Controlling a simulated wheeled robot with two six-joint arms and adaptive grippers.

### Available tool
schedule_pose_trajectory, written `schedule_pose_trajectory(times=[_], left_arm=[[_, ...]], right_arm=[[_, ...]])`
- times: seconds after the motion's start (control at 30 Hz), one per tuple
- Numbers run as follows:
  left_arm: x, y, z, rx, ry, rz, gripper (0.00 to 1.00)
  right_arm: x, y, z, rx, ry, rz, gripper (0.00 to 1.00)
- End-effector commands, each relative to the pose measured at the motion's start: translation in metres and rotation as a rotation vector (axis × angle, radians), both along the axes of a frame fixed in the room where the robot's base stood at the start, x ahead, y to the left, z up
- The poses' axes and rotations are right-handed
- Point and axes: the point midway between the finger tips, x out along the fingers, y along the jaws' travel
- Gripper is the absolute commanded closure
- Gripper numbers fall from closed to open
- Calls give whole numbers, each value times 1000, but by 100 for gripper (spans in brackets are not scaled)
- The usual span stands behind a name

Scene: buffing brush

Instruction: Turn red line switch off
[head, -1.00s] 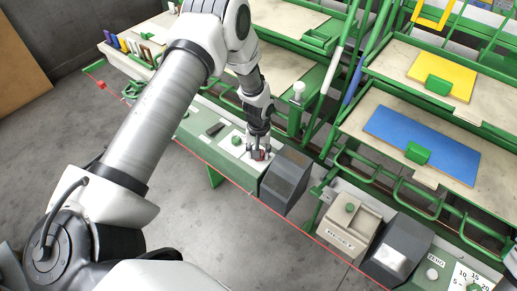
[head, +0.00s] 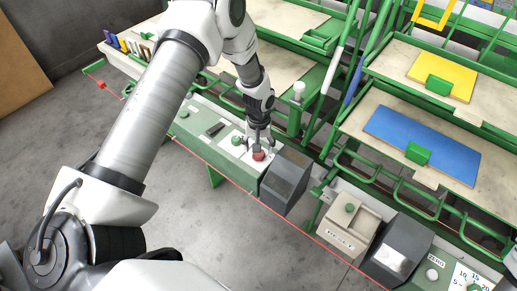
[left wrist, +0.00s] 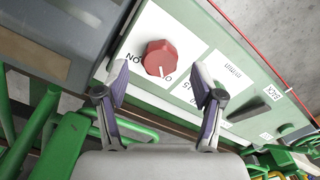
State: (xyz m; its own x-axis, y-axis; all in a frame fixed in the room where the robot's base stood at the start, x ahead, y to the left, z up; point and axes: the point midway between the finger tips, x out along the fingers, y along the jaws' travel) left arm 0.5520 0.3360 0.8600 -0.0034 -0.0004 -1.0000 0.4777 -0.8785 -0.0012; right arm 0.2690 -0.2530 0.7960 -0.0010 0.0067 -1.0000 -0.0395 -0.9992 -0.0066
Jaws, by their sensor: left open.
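The red line switch is a round red knob (head: 259,155) on a white label plate on the green console, and it also shows in the left wrist view (left wrist: 160,56). My left gripper (head: 257,144) is open at the knob in the head view. In the wrist view its two fingertips (left wrist: 160,84) are spread below and to either side of the knob, with nothing between them.
A dark grey sloped box (head: 286,181) stands right beside the switch. A beige box with a green button (head: 349,226) stands further right. Green rails and shelves lie behind.

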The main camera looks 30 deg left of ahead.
Motion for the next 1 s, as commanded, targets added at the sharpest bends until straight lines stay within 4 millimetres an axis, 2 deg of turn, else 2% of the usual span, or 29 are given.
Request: schedule_pose_trajectory(times=[0.03, 0.2, 0.3, 0.4, 0.9, 1.0], left_arm=[[1, 0, 14, -1, -5, 0, 32], [1, 0, 58, 0, -4, 0, 32], [1, 0, 77, 0, -1, 1, 32], [0, 0, 87, -1, 0, 1, 32], [0, 0, 89, -1, 2, 0, 32], [-4, 0, 81, 0, 17, 0, 32]], right_arm=[[0, 0, 0, 0, 0, 0, 60], [0, 0, 0, 0, 0, 0, 60], [0, 0, 0, 0, 0, 0, 60], [0, 0, 0, 0, 0, 0, 60], [0, 0, 0, 0, 0, 0, 60], [0, 0, -2, 0, 0, 0, 60]])
